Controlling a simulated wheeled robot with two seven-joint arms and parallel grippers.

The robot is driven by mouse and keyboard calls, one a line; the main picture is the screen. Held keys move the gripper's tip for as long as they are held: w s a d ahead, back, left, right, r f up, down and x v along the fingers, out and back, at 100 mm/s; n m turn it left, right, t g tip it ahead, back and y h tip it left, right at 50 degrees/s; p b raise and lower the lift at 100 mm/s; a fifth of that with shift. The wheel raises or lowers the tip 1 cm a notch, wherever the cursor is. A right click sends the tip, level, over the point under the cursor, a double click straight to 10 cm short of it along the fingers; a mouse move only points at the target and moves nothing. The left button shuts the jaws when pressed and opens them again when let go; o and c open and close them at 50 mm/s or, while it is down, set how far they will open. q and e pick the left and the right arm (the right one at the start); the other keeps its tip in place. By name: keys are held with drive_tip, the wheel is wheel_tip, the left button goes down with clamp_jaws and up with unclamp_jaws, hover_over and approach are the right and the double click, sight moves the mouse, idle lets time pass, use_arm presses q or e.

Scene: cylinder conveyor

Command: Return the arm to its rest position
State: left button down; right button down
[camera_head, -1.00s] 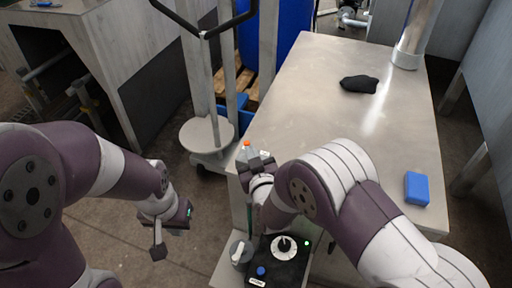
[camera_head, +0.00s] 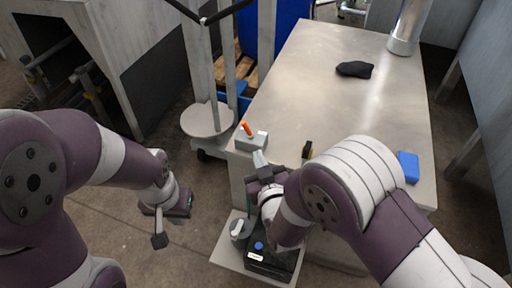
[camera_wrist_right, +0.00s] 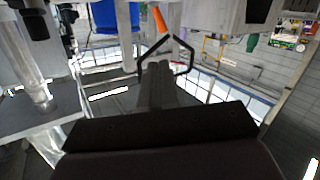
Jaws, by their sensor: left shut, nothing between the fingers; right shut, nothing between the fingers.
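My left gripper (camera_head: 160,228) hangs at the lower left over the floor, shut and empty, with no object near its fingers. My right gripper (camera_head: 264,172) is at the front left corner of the metal table, shut and empty. It is just in front of a grey box with an orange lever (camera_head: 246,129); I cannot tell whether they touch. My right wrist hides part of a black control box (camera_head: 271,262) with a blue button. In the right wrist view, the orange lever (camera_wrist_right: 160,19) shows at the top, beyond the dark gripper.
The metal table (camera_head: 310,100) bears a black cloth-like item (camera_head: 354,69), a blue block (camera_head: 408,167) and a metal post (camera_head: 408,28). A small black and yellow item (camera_head: 307,149) is at its front edge. A trolley (camera_head: 209,120) stands left. The floor between is free.

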drive_tip(key=shift+v, duration=0.8)
drive_tip(key=shift+r, duration=0.1)
